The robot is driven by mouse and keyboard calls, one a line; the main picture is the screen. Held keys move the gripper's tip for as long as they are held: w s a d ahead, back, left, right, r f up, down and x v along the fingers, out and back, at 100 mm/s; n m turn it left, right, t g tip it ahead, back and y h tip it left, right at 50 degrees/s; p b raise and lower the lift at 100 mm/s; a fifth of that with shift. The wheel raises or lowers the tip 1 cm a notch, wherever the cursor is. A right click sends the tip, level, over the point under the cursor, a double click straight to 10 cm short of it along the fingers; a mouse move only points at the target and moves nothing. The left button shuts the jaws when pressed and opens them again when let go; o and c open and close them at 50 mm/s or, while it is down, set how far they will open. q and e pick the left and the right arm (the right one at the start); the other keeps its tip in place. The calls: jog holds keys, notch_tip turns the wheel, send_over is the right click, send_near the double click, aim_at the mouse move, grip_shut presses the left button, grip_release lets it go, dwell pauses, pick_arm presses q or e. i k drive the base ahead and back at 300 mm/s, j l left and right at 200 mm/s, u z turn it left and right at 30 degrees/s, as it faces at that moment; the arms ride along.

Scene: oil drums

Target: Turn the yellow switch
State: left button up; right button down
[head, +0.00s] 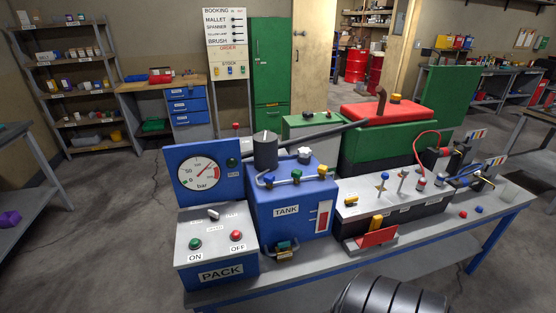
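A small yellow lever-like piece (351,201) lies on the left of the grey top of a long black-fronted box (405,222) on the bench; it looks like a switch. Other yellow parts are a knob (396,98) on top of the red cover, a tap (321,169) on the blue TANK box, and an upright yellow piece (377,221) behind a red plate. Which of these is the yellow switch is not labelled legibly. Neither of my grippers shows, and nothing is seen touching these parts.
The blue bench (480,238) also holds the PACK box (215,242) with green and red buttons, a pressure gauge panel (203,172) and a green machine (375,150) with a red cover. Small red and blue knobs stand at the right. The floor at left is clear.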

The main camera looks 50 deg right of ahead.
aim_at(349, 202)
jog(key=z, duration=2.35)
jog(key=i+l+u, duration=0.35)
jog(key=k, duration=0.05)
